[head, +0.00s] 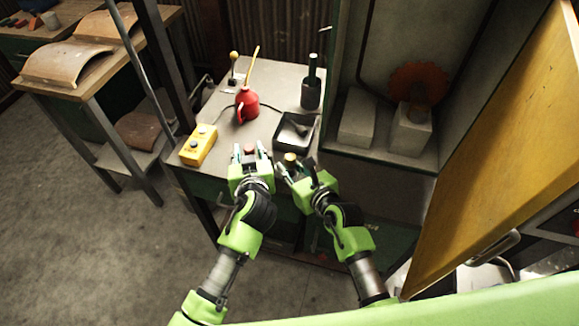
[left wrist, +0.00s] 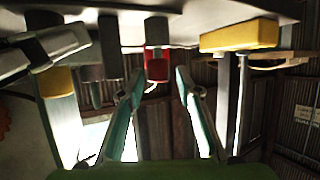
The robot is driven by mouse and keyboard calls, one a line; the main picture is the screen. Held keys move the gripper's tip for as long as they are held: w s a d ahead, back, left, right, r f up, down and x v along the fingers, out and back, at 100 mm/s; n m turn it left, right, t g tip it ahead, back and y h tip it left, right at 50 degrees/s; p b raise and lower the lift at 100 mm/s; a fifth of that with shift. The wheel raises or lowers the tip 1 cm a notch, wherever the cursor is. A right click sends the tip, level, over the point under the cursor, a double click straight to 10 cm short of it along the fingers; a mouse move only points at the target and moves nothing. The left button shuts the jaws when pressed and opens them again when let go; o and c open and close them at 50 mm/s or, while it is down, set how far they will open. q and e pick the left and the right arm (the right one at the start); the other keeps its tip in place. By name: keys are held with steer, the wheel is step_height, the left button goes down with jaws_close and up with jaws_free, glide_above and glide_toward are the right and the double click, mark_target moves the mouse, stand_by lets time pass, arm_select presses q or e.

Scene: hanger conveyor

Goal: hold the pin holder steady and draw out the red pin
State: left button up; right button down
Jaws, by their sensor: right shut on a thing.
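The red pin (head: 249,149) shows its red head at the table's front edge, between the spread fingers of my left gripper (head: 250,157). In the left wrist view the red head (left wrist: 157,65) sits just beyond the open fingertips (left wrist: 160,78), with a gap on each side. A grey cylinder adjoins it. My right gripper (head: 294,170) is shut at a post with a yellow top (head: 290,157), which seems part of the pin holder; the yellow top also shows in the left wrist view (left wrist: 57,80). The gripped part is mostly hidden by the fingers.
A black tray (head: 294,131) stands just behind the grippers. A yellow button box (head: 199,145) is to the left, a red oil can (head: 247,104) and a dark bottle (head: 311,92) are further back. A grey machine enclosure (head: 358,119) bounds the right; a yellow door (head: 490,150) stands open there.

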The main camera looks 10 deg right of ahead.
arm_select(q)
steer(key=shift+w+f, duration=0.25)
steer(key=shift+w, duration=0.4)
jaws_close()
steer(key=shift+s+r, duration=0.1)
steer(key=shift+r, duration=3.1)
